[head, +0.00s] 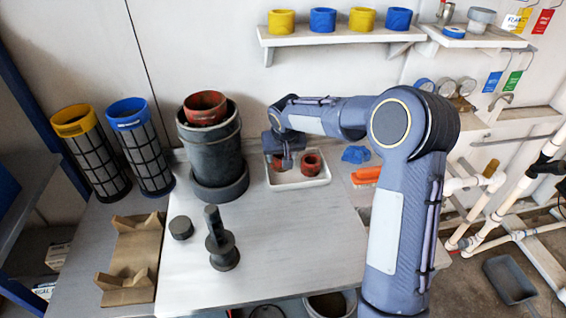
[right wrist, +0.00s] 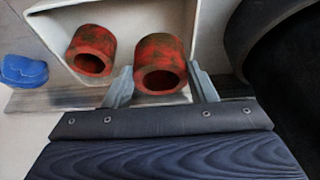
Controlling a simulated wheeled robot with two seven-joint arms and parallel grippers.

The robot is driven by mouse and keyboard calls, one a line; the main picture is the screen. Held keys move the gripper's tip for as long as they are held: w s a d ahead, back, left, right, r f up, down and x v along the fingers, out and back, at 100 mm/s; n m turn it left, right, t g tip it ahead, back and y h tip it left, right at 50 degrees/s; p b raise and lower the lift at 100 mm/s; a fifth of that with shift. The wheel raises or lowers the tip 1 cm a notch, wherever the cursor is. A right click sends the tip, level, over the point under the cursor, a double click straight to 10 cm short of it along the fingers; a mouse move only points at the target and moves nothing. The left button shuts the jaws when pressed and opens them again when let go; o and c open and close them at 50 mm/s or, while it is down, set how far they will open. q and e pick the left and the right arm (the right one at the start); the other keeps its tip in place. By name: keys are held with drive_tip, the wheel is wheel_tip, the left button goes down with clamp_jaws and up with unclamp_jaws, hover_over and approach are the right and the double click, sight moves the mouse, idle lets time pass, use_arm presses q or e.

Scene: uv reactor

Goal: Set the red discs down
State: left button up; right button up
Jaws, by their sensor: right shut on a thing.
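A red, worn disc (right wrist: 160,58), thick and ring-shaped with a round hole, sits between the fingers of my right gripper (right wrist: 162,86), which is shut on it. In the head view this gripper (head: 287,158) is over the left part of a white tray (head: 298,184) and partly hides the held disc (head: 275,163). A second red disc (head: 311,164) lies in the tray to the right; it also shows in the right wrist view (right wrist: 92,50). I cannot tell whether the held disc touches the tray floor. My left gripper is not in view.
A dark cylinder (head: 212,150) with a red ring-like piece (head: 205,107) in its top stands left of the tray. A blue crumpled cloth (head: 356,155) and an orange brush (head: 366,175) lie to the right.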

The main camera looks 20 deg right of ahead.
drive_tip(key=f, duration=0.4)
drive_tip(key=shift+w+d, duration=0.2)
drive_tip(key=shift+d, duration=0.05)
drive_tip(key=shift+r, duration=0.1)
drive_tip(key=o, duration=0.5)
drive_tip(key=shift+f+b, duration=0.2)
drive_tip(key=shift+b, duration=0.1)
drive_tip(key=shift+o, duration=0.9)
drive_tip(key=shift+r, duration=0.1)
